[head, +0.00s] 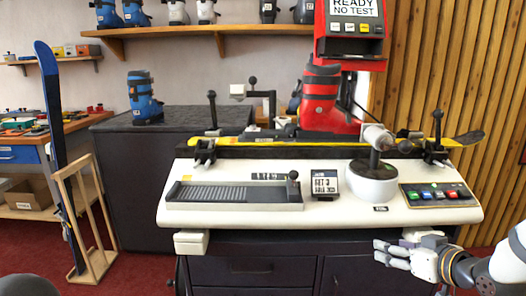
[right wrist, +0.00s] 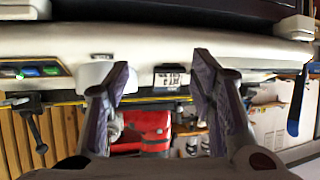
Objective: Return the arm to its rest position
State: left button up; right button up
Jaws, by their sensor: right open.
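My right gripper (head: 384,252) is at the lower right in the head view, just in front of and below the right front edge of the white bench machine (head: 330,218). Its fingers point left. In the right wrist view, which shows the scene upside down, the two fingers of the right gripper (right wrist: 160,72) stand apart with nothing between them. My left gripper does not show.
A red boot (head: 320,98) stands on a yellow-edged ski (head: 300,150) across the machine. A button panel (head: 438,194) is at its right end. A blue boot (head: 143,98) stands on the dark cabinet (head: 130,175). A wooden rack (head: 88,225) holds a blue ski (head: 50,110).

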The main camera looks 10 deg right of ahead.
jog(key=s+a+f+m+g+p, duration=0.1)
jog(key=s+a+f+g, duration=0.3)
jog(key=s+f, duration=0.45)
jog(key=s+a+f+g, duration=0.3)
jog(key=s+a+f, duration=0.3)
jog(key=s, duration=0.4)
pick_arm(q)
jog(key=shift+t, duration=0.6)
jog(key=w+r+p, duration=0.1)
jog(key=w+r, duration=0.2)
pick_arm(e)
jog(key=s+a+f+g, duration=0.1)
jog(key=s+g, duration=0.1)
jog(key=s, duration=0.7)
jog(key=s+a+f+g+h, duration=0.1)
jog(key=s+f+g, duration=0.1)
jog(key=s, duration=0.8)
jog(key=s+a+f+g, duration=0.1)
jog(key=s+g, duration=0.2)
jog(key=s, duration=0.6)
jog(key=shift+s+a+f+m+g+h, duration=0.25)
jog(key=shift+m+g+h, duration=0.15)
